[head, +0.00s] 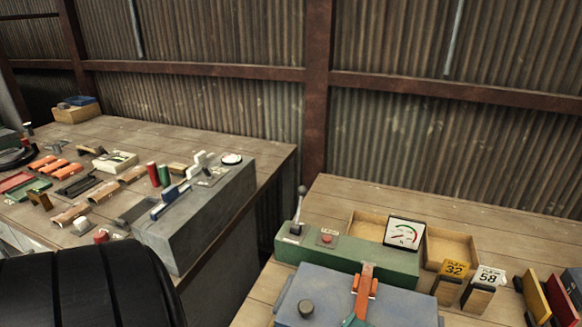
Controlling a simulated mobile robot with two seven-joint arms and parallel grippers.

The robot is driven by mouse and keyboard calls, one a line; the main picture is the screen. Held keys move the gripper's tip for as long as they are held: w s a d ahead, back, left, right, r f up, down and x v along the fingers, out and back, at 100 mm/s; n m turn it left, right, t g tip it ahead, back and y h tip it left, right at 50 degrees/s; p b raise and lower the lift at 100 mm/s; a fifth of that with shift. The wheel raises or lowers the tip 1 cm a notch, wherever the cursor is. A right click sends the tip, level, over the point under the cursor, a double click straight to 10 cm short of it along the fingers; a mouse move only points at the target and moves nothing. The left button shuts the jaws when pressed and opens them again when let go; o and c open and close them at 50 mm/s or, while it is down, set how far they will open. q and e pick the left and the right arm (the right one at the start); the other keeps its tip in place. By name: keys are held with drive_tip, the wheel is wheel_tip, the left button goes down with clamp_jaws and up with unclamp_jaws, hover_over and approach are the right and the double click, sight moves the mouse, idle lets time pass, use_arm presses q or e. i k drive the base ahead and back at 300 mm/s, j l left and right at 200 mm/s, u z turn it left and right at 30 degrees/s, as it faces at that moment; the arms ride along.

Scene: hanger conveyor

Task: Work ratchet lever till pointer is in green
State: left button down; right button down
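A lever (299,212) with a round dark knob stands nearly upright at the left end of a green box (350,259) on the right-hand bench. A red button (326,239) sits on the box beside it. A square white gauge (404,233) stands at the right part of the box, with a green arc and a red part on its face. Its pointer is too small to read surely. In front, a blue-grey box (400,308) carries an orange-brown bar (363,285) and a dark round knob (306,307). Neither of my grippers is in view.
The left bench holds a grey box (205,222) with levers and many small parts. A gap separates the benches.

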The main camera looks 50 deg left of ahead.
sight(296, 228)
drive_tip(key=u, duration=1.6)
